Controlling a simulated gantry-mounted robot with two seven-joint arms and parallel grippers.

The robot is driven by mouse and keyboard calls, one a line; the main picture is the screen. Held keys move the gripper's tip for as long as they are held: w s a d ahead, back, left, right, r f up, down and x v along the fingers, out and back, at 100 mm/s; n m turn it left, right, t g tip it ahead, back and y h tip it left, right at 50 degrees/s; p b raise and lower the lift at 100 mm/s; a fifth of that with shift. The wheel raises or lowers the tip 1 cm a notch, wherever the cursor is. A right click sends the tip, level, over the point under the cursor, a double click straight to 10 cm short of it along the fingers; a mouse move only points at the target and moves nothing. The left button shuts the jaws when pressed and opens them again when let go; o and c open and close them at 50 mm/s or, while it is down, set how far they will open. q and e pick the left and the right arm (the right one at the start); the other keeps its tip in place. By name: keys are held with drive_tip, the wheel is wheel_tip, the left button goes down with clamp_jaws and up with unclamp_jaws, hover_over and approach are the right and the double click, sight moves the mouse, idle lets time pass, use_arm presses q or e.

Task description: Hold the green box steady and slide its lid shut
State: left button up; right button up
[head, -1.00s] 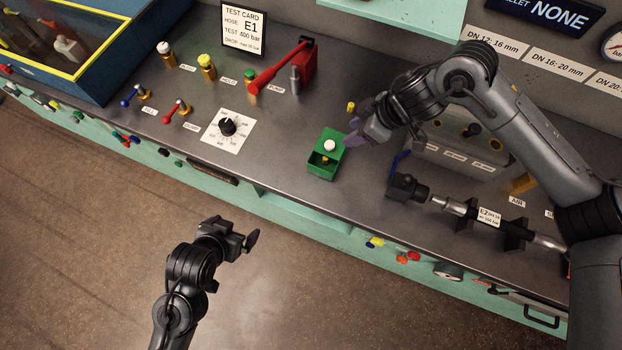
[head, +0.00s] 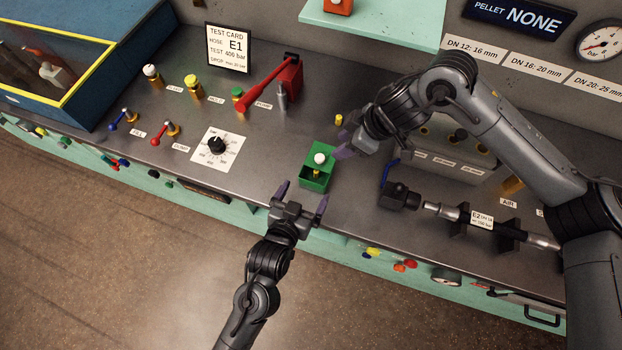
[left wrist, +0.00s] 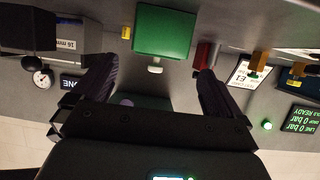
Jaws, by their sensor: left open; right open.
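The green box (head: 316,184) stands on the metal bench. Its green lid with a white knob (head: 320,158) covers the rear part. The front part is open and a small brass piece (head: 316,174) shows inside. My left gripper (head: 301,198) is open and empty at the bench's front edge, just in front of the box and apart from it. The left wrist view shows the green box (left wrist: 164,32) and the white knob (left wrist: 155,67) beyond the spread fingers. My right gripper (head: 356,149) is open and empty, close to the box's right rear side; contact cannot be told.
A dial plate (head: 217,147) and a red-handled pump (head: 284,82) lie left of the box. A small yellow piece (head: 339,119) stands behind it. A black hose fitting (head: 400,196) is to the right. The bench between dial and box is clear.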

use_arm(q)
drive_tip(key=x, duration=0.8)
drive_tip(key=shift+c, duration=0.2)
